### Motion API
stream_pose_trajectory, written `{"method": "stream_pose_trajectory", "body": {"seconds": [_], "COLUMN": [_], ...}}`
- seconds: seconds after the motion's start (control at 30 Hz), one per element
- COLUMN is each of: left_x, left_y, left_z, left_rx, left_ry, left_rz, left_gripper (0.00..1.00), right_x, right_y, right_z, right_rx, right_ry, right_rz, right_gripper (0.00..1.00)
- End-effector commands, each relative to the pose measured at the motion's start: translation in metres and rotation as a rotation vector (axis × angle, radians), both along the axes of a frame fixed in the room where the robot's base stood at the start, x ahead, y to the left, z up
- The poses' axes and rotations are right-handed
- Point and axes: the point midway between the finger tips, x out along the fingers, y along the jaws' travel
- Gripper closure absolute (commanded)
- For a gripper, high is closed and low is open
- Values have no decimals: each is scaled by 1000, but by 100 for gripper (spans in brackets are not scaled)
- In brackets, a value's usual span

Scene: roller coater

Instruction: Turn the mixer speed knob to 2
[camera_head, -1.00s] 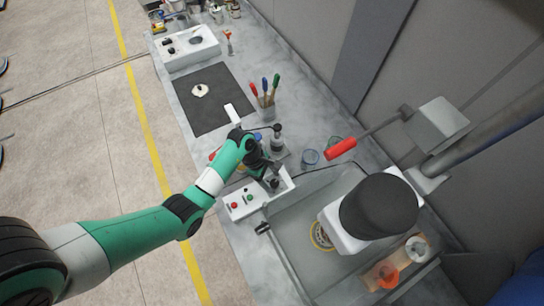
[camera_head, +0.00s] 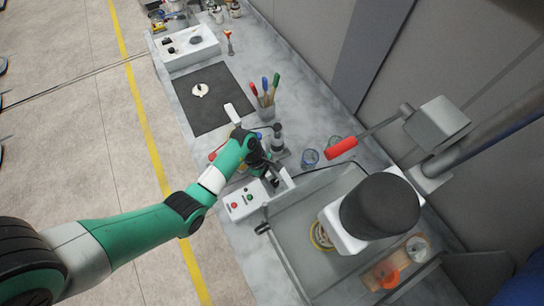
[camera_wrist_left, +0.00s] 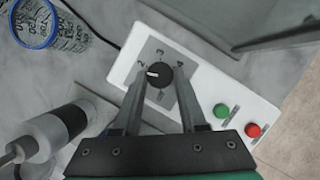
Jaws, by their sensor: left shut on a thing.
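The mixer speed knob (camera_wrist_left: 159,74) is a round black dial on a white control box (camera_wrist_left: 218,82), which also shows in the head view (camera_head: 236,203). The knob's white pointer mark faces left in the wrist view, close to the printed 2; 3 and 4 are printed further round. My left gripper (camera_wrist_left: 160,80) has one finger on each side of the knob and is shut on it. In the head view my left gripper (camera_head: 268,172) is above the box's far end and hides the knob. My right gripper is not in view.
Green (camera_wrist_left: 221,110) and red (camera_wrist_left: 253,130) buttons sit on the same box. A blue-rimmed glass (camera_wrist_left: 36,22) and a grey-and-white cylinder (camera_wrist_left: 58,125) stand nearby.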

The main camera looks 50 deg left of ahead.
Motion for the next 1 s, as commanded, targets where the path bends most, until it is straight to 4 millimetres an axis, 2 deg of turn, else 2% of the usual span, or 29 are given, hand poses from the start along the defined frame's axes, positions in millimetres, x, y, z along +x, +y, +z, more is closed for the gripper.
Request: {"method": "stream_pose_trajectory", "body": {"seconds": [0.2,0.3,0.6,0.63,0.7,0.77,1.0], "left_x": [4,4,3,3,3,3,3], "left_y": [1,1,1,1,1,1,1], "left_z": [-2,-1,0,0,0,0,0], "left_rx": [-1,-1,-1,-1,-1,-1,-1], "left_ry": [0,0,0,0,1,1,0], "left_rz": [-266,-342,-357,-357,-356,-356,-355], "left_gripper": [100,100,100,53,41,30,29], "right_x": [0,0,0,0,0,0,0], "right_y": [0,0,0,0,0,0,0], "right_z": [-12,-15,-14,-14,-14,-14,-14], "right_rx": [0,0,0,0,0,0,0], "right_ry": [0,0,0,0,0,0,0], "right_rz": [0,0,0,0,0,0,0], "right_gripper": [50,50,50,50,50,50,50]}}
